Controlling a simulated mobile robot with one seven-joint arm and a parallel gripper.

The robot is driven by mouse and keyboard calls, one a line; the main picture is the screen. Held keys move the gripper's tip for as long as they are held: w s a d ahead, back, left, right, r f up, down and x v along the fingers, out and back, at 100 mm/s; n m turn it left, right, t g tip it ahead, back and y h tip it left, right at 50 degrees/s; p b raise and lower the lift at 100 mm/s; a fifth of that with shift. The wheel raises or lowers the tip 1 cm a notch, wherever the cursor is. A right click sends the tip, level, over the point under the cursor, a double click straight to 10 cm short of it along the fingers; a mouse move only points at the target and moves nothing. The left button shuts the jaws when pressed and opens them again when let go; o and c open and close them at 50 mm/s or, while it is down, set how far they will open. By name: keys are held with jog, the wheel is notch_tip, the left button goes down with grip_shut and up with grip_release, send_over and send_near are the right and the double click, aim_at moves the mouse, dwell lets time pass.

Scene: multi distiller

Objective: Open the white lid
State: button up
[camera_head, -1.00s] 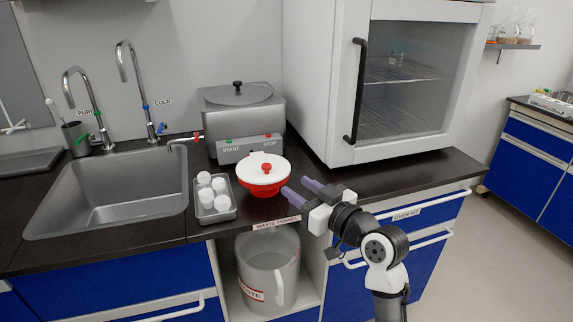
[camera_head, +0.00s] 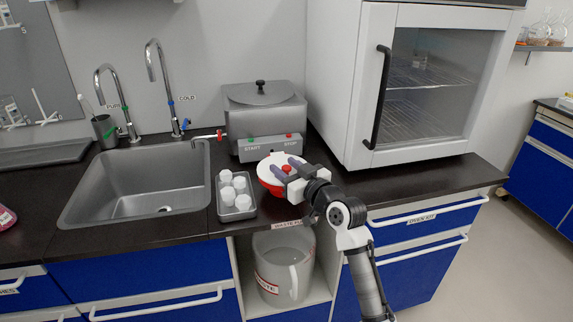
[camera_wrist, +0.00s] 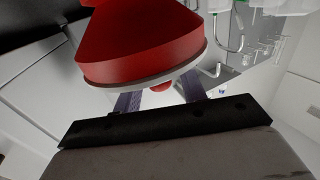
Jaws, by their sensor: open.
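The white lid (camera_head: 284,158) is a round disc with a red knob (camera_head: 286,169), lying on a red waste funnel (camera_head: 271,190) at the counter's front edge. My gripper (camera_head: 288,167) is open at the lid, with its two purple fingers on either side of the knob. In the wrist view the red funnel (camera_wrist: 140,38) appears upside down, with the lid's pale rim (camera_wrist: 125,83) below it. The knob (camera_wrist: 161,87) shows between the fingertips of my gripper (camera_wrist: 160,94). I cannot tell whether the fingers touch it.
A grey tray of white-capped bottles (camera_head: 250,212) stands just left of the funnel. The grey distiller (camera_head: 262,108) with its START and STOP panel is behind. The oven (camera_head: 330,90) rises at the right, the sink (camera_head: 140,185) lies left. A waste bucket (camera_head: 270,262) sits below the counter.

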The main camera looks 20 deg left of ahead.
jog(key=shift+w+a, duration=0.1)
grip_shut()
dwell(0.4)
